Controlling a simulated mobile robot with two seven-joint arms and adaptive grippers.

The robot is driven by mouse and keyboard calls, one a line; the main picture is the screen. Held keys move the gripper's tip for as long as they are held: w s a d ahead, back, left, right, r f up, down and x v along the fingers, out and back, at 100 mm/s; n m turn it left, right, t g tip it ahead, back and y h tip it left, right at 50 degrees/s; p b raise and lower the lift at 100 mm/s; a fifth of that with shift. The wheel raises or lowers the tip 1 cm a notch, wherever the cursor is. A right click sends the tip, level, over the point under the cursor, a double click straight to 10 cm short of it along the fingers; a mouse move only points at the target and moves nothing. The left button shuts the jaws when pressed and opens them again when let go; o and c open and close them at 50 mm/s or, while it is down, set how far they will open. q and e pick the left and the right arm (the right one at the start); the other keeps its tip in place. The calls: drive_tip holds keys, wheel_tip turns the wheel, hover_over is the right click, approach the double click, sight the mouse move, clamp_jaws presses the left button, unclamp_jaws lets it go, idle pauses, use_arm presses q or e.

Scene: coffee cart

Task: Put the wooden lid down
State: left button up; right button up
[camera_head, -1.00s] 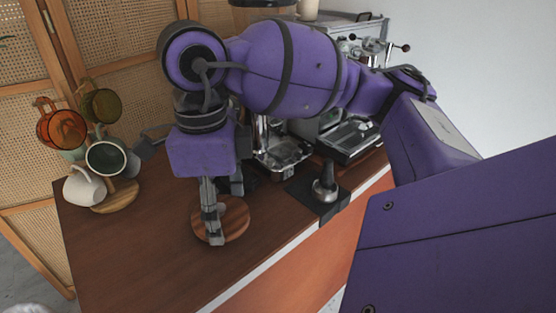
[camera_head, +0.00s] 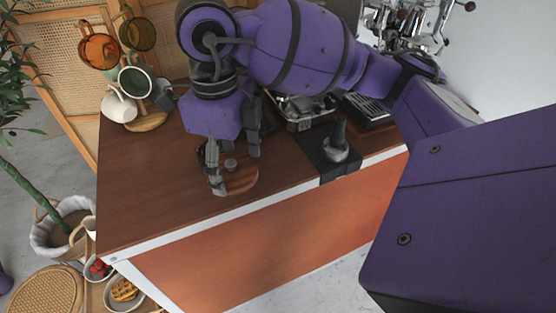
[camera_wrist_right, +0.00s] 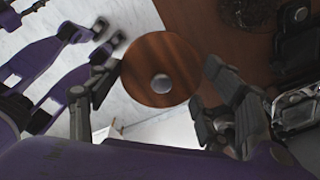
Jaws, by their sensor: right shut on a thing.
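The wooden lid (camera_head: 240,183) is a round, striped brown disc with a small grey knob on top. My right gripper (camera_head: 233,172) comes down over it from above, with its fingers at opposite sides of the rim, shut on it. In the right wrist view the lid (camera_wrist_right: 150,55) lies flat to the camera between the two spread fingers (camera_wrist_right: 157,88), knob in the middle. The lid is over the brown counter (camera_head: 150,205) near its front edge; I cannot tell whether it touches the top.
A mug tree (camera_head: 150,119) with several mugs stands at the counter's back left. A tamper (camera_head: 338,142) on a black mat (camera_head: 312,150) is right of the lid. The espresso machine (camera_head: 400,25) is behind. The counter left of the lid is clear.

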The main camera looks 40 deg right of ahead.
drive_tip(key=shift+d, duration=0.35)
drive_tip(key=shift+d+f+m, duration=0.1)
drive_tip(key=shift+d+m, duration=0.25)
drive_tip(key=shift+m, duration=0.05)
drive_tip(key=w+d+f, duration=0.4)
drive_tip(key=d, duration=0.4)
hover_over(270, 168)
drive_tip(key=a, duration=0.1)
drive_tip(key=f, duration=0.2)
drive_tip(key=s+f+p, duration=0.1)
drive_tip(key=f, duration=0.1)
drive_tip(key=shift+a, duration=0.2)
drive_tip(key=shift+w+d+f, duration=0.25)
drive_tip(key=shift+d+f, duration=0.05)
drive_tip(key=shift+f, duration=0.2)
drive_tip(key=shift+w+d+f, duration=0.1)
drive_tip(key=shift+d+f, duration=0.05)
drive_tip(key=shift+f, duration=0.05)
drive_tip(key=f, duration=0.3)
drive_tip(key=shift+d+f, duration=0.15)
drive_tip(key=shift+d, duration=0.05)
use_arm(q)
drive_tip(key=shift+w+d+r, duration=0.15)
drive_tip(key=shift+w+r, duration=0.3)
drive_tip(key=shift+r, duration=0.35)
use_arm(e)
drive_tip(key=shift+w+f, duration=0.1)
